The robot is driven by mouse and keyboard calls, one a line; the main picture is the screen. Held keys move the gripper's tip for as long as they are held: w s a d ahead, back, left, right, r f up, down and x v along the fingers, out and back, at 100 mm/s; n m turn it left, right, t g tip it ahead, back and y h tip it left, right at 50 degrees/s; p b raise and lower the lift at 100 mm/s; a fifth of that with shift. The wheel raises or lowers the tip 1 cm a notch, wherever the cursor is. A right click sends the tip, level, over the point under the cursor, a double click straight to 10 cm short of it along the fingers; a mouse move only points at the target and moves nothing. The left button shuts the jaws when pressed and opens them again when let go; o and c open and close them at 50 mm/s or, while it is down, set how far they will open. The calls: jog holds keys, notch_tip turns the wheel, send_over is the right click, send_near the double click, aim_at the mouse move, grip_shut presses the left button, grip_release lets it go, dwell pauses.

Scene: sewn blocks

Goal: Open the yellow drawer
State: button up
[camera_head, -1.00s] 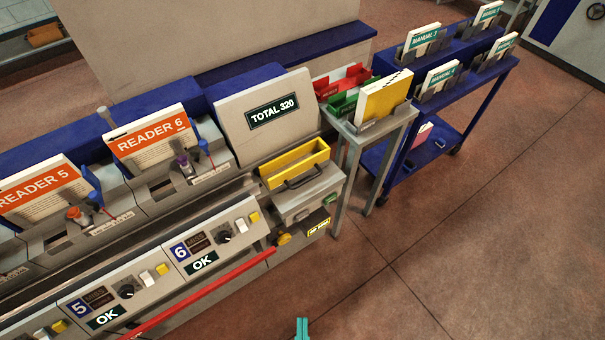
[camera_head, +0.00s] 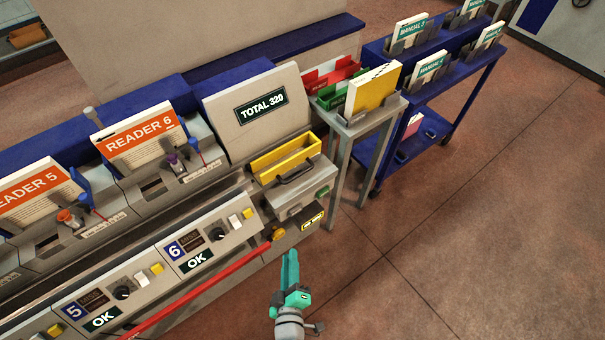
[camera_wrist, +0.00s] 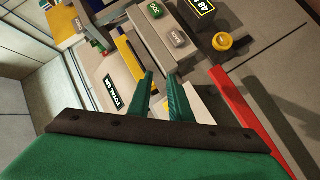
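The yellow drawer (camera_head: 284,156) is an open-topped yellow tray set in the right end of the grey machine in the head view. A dark handle (camera_head: 296,171) stands at its front. Part of the yellow drawer (camera_wrist: 127,70) shows beyond my fingers in the wrist view, beside the TOTAL 320 panel. My gripper (camera_head: 290,256) has teal fingers and is below and in front of the drawer, over the floor, not touching it. In the wrist view my gripper (camera_wrist: 160,77) has its two fingers apart with nothing held between them.
A red rail (camera_head: 205,290) runs along the machine's front, left of my gripper. A yellow round knob (camera_head: 278,233) and a green button (camera_head: 323,191) are on the end block. A grey stand (camera_head: 372,126) and blue cart (camera_head: 450,95) are to the right. The right floor is clear.

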jog(key=w+n+h, duration=0.1)
jog(key=w+n, duration=0.3)
jog(key=w, duration=0.7)
jog(key=n+t+h, duration=0.1)
jog(key=n+h, duration=0.1)
jog(key=n, duration=0.1)
send_near(299, 174)
jog(key=x, duration=1)
jog(key=shift+w+f, duration=0.25)
jog(key=shift+f, duration=0.1)
grip_shut()
